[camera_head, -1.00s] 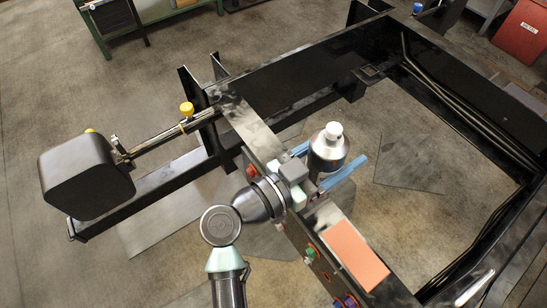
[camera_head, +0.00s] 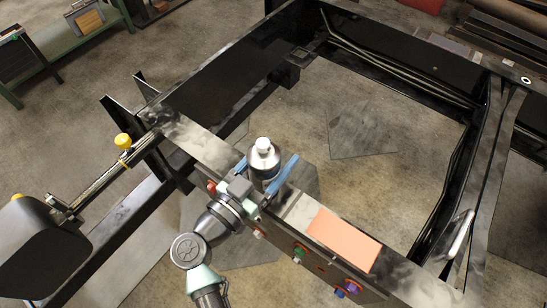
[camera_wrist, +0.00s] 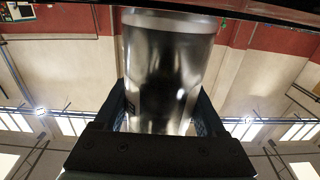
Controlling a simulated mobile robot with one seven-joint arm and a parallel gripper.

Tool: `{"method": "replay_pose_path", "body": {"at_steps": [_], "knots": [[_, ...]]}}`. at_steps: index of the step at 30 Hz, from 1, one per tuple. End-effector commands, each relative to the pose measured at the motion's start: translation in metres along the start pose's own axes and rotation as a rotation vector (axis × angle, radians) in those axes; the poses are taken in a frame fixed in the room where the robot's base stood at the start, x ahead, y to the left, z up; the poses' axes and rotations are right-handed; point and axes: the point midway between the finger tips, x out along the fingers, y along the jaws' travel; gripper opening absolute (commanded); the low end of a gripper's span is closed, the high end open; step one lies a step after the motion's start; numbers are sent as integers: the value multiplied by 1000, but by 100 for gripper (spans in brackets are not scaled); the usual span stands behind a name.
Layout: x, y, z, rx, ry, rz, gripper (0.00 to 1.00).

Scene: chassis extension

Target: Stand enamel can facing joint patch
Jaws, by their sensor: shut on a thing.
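The enamel can (camera_head: 265,165) is a dark, shiny cylinder with a pale shoulder and white cap. It looks upright in the head view. My gripper (camera_head: 268,163) has its blue fingers shut on the can from both sides, over the long chassis beam. In the wrist view, the can (camera_wrist: 165,70) fills the middle between the dark fingers (camera_wrist: 160,110). The can's base is hidden by the gripper in the head view, so I cannot tell whether it touches the beam. A bare metal patch (camera_head: 298,211) shows on the beam top, to the right of my gripper; I cannot tell if it is the joint patch.
An orange rectangular pad (camera_head: 343,238) lies on the beam, right of the bare patch. Coloured fittings (camera_head: 299,250) stick out of the beam's near side. A black box (camera_head: 38,250) on a bar stands at lower left. Beyond the beam is an open frame bay (camera_head: 385,140).

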Motion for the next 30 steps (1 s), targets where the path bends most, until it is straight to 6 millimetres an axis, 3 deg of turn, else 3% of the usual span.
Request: {"method": "replay_pose_path", "body": {"at_steps": [12,13,17,27,30], "knots": [[0,0,6,2,2,0,0],[0,0,8,2,0,0,75],[0,0,7,2,0,0,98],[-1,0,4,1,1,-1,100],[-14,-1,5,-1,0,-3,100]]}}
